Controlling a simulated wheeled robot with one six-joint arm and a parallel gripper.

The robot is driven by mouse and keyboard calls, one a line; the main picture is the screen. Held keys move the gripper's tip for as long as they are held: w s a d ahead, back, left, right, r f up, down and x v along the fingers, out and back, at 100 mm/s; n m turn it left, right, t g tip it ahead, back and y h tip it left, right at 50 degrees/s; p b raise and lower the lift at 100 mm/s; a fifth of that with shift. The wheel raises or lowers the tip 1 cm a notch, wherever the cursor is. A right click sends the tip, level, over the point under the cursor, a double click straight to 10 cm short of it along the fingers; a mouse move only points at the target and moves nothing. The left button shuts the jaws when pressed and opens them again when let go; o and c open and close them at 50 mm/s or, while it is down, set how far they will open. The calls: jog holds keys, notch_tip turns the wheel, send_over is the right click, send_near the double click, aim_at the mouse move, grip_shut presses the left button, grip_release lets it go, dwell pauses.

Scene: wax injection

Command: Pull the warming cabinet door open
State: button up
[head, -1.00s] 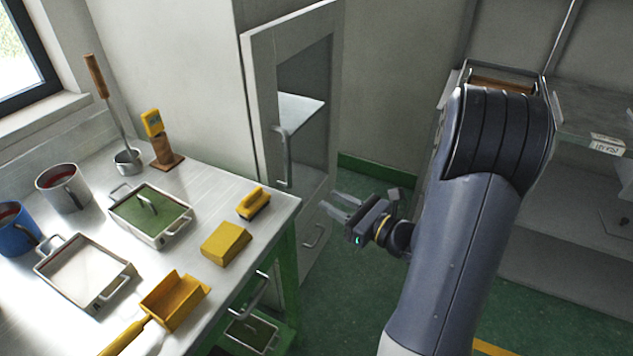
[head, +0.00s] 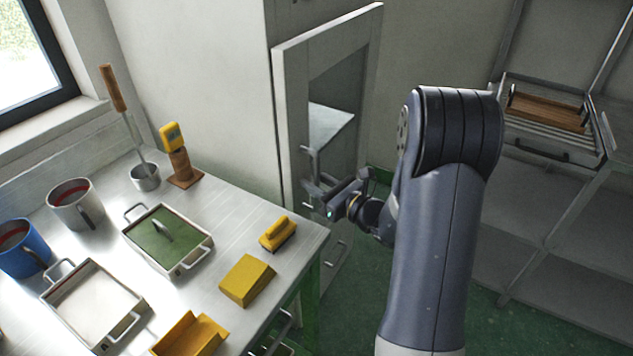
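The warming cabinet (head: 210,70) is a tall pale cabinet behind the workbench. Its door (head: 292,110) has a light frame around a window, through which a shelf shows. The door looks shut or nearly so; I cannot tell exactly. A vertical metal bar handle (head: 305,160) is on the left side of the door frame. My gripper (head: 312,196) is at the lower part of this handle, its fingers overlapping it in the picture. I cannot tell whether the fingers are around the handle, touching it, or how far apart they are.
A lower handle (head: 338,250) is below the door. Metal shelving (head: 560,215) stands at right. Green floor (head: 400,275) lies between.

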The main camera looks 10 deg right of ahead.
grip_shut()
jog(key=shift+s, duration=0.1)
dwell(0.5)
